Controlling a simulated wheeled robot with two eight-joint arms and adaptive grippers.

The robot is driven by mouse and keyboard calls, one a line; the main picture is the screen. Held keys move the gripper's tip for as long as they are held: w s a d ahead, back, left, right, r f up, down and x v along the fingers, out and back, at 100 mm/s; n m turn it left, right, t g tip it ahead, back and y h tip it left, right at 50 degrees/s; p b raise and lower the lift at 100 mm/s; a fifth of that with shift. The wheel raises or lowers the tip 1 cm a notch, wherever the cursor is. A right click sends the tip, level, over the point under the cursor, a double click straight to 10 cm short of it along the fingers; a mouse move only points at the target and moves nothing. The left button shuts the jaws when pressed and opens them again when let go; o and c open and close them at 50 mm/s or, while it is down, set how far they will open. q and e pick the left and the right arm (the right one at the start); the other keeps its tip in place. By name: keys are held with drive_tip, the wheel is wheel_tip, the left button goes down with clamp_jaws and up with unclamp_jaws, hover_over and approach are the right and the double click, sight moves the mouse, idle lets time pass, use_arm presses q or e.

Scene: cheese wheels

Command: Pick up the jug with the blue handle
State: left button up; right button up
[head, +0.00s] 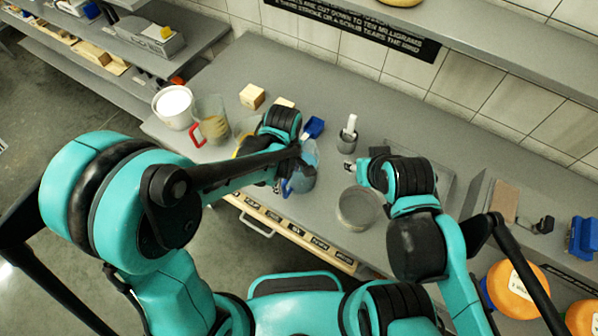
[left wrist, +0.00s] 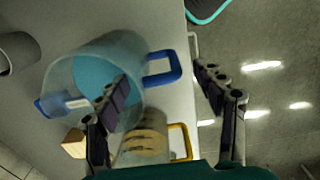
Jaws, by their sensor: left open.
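The jug with the blue handle (head: 302,180) stands near the front edge of the counter, partly hidden by my left arm in the head view. In the left wrist view, the clear jug (left wrist: 85,75) has a blue inside, and its blue handle (left wrist: 168,68) points toward the counter edge. My left gripper (left wrist: 160,80) is open, with the handle between its fingers in the picture. One finger overlaps the jug's body; the other is beyond the handle. Contact cannot be told. My right gripper (head: 352,166) is right of the jug; its jaws are unclear.
A jug with a yellow handle (left wrist: 148,142) is close beside the blue-handled jug. A red-handled jug (head: 211,122) and a white tub (head: 174,106) stand farther left. A round clear container (head: 358,209) and a grey pot (head: 347,141) are to the right. A blue item (head: 314,127) lies behind.

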use_arm(q)
wheel_tip(320, 180, down, 3)
clamp_jaws()
idle(0.3)
drive_tip(key=shift+r, duration=0.15)
